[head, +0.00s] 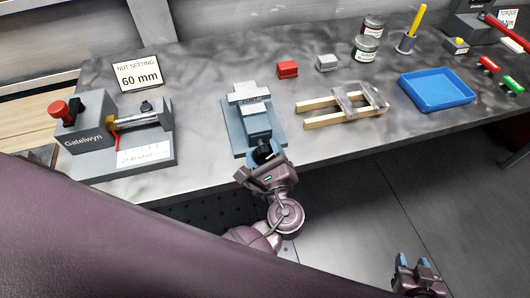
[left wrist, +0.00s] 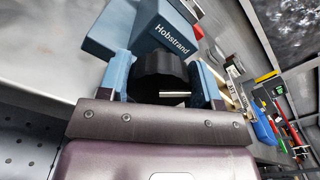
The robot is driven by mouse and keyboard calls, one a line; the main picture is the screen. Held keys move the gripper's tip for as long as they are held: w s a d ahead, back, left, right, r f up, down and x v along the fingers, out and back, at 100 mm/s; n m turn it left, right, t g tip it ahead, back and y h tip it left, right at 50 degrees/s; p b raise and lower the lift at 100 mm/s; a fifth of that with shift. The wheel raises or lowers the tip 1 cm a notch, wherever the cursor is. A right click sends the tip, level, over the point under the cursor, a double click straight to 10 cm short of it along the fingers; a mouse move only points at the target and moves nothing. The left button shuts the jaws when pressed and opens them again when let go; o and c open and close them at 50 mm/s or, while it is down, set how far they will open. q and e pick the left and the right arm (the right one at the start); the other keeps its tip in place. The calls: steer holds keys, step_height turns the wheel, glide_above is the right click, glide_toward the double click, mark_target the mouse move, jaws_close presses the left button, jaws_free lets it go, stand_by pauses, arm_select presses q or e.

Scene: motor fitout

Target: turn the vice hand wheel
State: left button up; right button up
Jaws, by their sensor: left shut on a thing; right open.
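The blue vice (head: 256,122) with pale grey jaws stands on its base plate near the bench's front edge. The wrist view shows its body (left wrist: 160,30), marked "Hobstrand". Its black hand wheel (head: 263,152) faces the front. My left gripper (head: 264,164) is at the wheel. In the wrist view, its blue fingers (left wrist: 160,82) sit on both sides of the black wheel (left wrist: 157,72) and are shut on it. A short metal pin shows at the wheel's lower right. My right gripper (head: 415,263) is open and empty, low at the right, away from the bench.
A grey device (head: 90,132) with a red knob and a "60 mm" sign (head: 138,74) stand left of the vice. Red (head: 287,69) and grey (head: 326,62) blocks, wooden rails (head: 330,117) and a blue tray (head: 437,90) lie to its right. Open floor lies in front.

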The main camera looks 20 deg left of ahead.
arm_select(q)
steer(key=shift+n, duration=0.6)
arm_select(e)
steer(key=shift+f, duration=0.3)
steer(key=shift+s, duration=0.15)
steer(key=shift+s+d+f, duration=0.1)
steer(key=shift+s+f, duration=0.25)
steer(key=shift+s, duration=0.05)
arm_select(q)
steer(key=o, duration=0.9)
steer(key=shift+a, duration=0.1)
arm_select(e)
steer(key=shift+w+r, duration=0.2)
steer(key=shift+w, duration=0.2)
arm_select(q)
steer(key=shift+f, duration=0.15)
arm_select(e)
steer(key=shift+w, duration=0.1)
